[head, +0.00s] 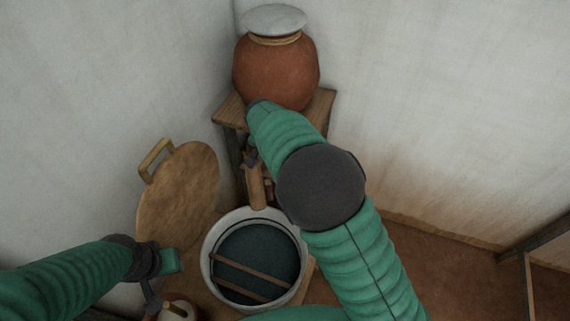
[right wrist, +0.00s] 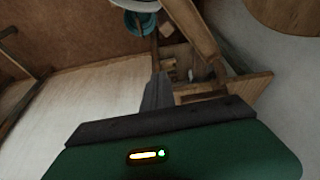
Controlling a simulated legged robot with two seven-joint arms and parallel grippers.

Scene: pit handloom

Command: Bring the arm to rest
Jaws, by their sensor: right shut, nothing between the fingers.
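My right arm (head: 355,255) reaches up from the bottom right in the head view, bent at a dark round joint, its far end in front of the small wooden stand. In the right wrist view my right gripper (right wrist: 158,85) shows as dark fingers, shut and empty, pointing toward wooden framing. In the head view the right fingers are mostly hidden behind the arm. My left gripper (head: 152,292) is at the lower left, pointing down beside a small pot (head: 180,308). Its fingers are too small and dark to tell whether they are open.
A clay jar (head: 275,70) with a pale lid stands on the wooden stand (head: 228,110) in the corner. A white vat (head: 213,245) of dark liquid, with two sticks across it, sits below. A round wooden lid (head: 180,190) leans on the left wall.

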